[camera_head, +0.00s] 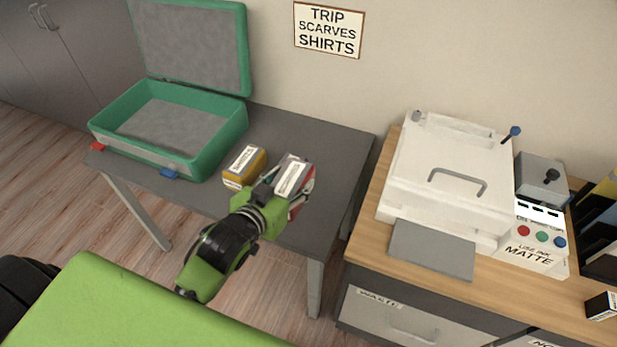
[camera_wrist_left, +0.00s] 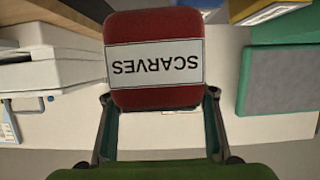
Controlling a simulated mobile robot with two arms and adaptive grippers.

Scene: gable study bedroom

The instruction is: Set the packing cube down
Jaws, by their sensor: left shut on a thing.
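My left gripper (camera_head: 277,187) is shut on the red scarves packing cube (camera_head: 303,199), over the right part of the grey desk (camera_head: 330,150). In the left wrist view the cube (camera_wrist_left: 155,88) sits between the two fingers, its SCARVES label upside down. I cannot tell whether its underside touches the desk. A yellow packing cube (camera_head: 241,173) with a white label stands on the desk just left of the held cube. The open green suitcase (camera_head: 203,160) lies at the desk's left end, its grey inside empty and its lid raised against the wall. My right gripper is not in view.
A sign (camera_head: 328,30) on the wall reads TRIP, SCARVES, SHIRTS. A wooden-topped cabinet (camera_head: 370,215) on the right carries a white machine (camera_head: 450,170) and a grey plate (camera_head: 432,249). The desk is bare behind and to the right of the held cube.

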